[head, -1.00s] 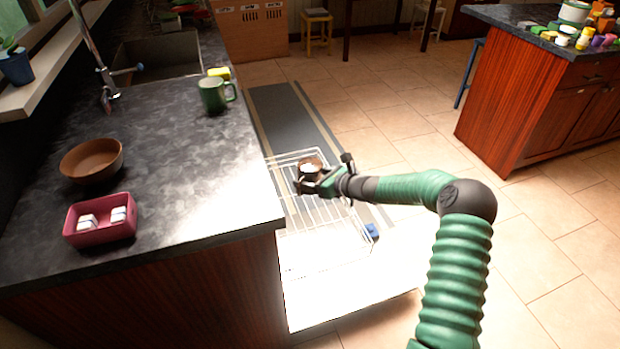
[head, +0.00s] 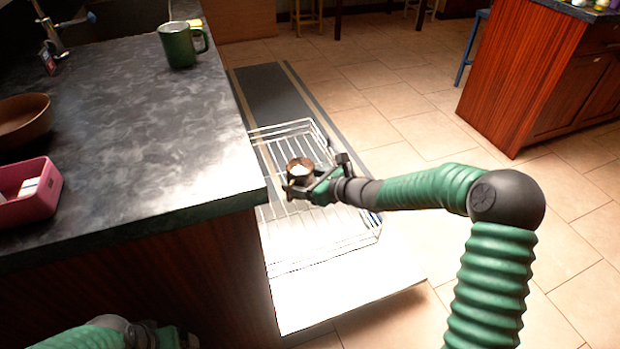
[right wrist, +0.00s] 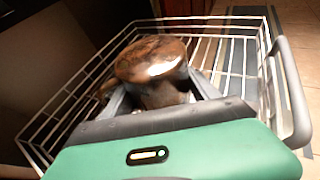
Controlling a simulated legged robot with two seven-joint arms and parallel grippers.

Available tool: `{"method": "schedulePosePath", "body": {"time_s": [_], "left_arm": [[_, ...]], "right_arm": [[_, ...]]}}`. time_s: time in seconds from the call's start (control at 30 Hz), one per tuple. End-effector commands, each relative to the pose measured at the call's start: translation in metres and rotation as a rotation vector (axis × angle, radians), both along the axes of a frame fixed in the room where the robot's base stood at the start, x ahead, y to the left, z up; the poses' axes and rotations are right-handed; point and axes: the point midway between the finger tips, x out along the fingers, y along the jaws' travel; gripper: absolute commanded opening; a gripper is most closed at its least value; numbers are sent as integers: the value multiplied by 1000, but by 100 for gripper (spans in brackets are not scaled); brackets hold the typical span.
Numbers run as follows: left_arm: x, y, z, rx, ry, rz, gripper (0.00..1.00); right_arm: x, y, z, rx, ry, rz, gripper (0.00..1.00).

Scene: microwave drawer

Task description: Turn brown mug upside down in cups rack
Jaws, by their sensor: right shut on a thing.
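The brown mug (head: 299,170) is between the fingers of my right gripper (head: 306,187), which is shut on it above the wire cups rack (head: 330,243). In the right wrist view the mug (right wrist: 150,60) shows a smooth, shiny brown round face tilted toward the camera. The right gripper (right wrist: 155,100) spans its lower part and hides some of it. I cannot tell whether the mug touches the rack wires. The rack is pulled out beside the counter. My left gripper (head: 172,338) is partly in view at the bottom left, and its fingers are unclear.
A dark counter (head: 150,150) stands left of the rack. On it are a green mug (head: 180,46), a brown bowl (head: 22,120) and a pink box (head: 35,200). A red wooden island (head: 520,80) stands at the right. The tiled floor (head: 400,130) between is open.

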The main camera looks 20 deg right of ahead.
Motion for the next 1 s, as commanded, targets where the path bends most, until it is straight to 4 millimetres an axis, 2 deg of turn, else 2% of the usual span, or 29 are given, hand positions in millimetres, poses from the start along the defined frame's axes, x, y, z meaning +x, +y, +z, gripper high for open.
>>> {"method": "schedulePosePath", "body": {"time_s": [0.27, 0.8, 1.0], "left_arm": [[0, 0, -6, 0, 0, 0, 90], [0, 0, -62, 0, 0, -1, 90], [0, 0, -71, 0, 0, -1, 90]], "right_arm": [[1, -2, -6, 0, -1, -4, 4], [1, -2, -67, 1, -2, -3, 4], [1, -2, -77, 0, -2, -3, 4]]}}
